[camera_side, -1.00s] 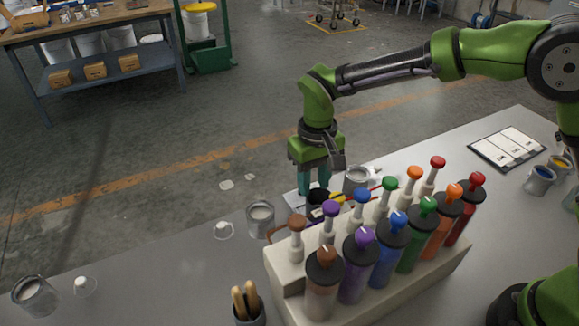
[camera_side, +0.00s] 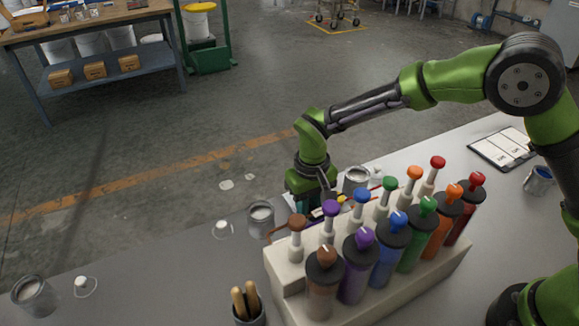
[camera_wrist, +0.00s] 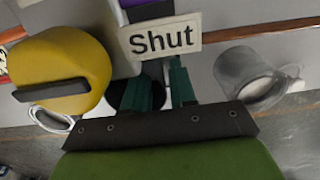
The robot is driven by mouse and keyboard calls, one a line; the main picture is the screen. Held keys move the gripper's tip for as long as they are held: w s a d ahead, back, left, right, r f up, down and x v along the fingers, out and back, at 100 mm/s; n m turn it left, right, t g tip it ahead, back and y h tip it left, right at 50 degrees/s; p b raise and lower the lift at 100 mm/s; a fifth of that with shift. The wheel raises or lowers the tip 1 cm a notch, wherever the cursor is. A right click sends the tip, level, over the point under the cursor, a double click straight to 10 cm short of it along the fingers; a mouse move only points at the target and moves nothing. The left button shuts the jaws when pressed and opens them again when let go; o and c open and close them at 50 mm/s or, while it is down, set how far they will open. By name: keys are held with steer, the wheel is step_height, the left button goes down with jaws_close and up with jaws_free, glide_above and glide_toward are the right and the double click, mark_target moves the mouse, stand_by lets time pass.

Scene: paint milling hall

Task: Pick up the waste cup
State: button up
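My gripper (camera_side: 309,194) is low behind the bottle rack in the side view, fingers pointing down. Its two teal fingers show apart in the wrist view (camera_wrist: 163,80). A dark round cup (camera_wrist: 114,92), which may be the waste cup, sits at the left finger. That finger overlaps the cup; the right finger is at or just outside the cup's right side. I cannot tell whether either finger touches it. In the side view the cup is hidden by my gripper and the rack.
The bottle rack (camera_side: 285,277) with coloured bottles stands close in front of my gripper. A metal can (camera_side: 357,180) stands to the right.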

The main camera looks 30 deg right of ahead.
jaws_close()
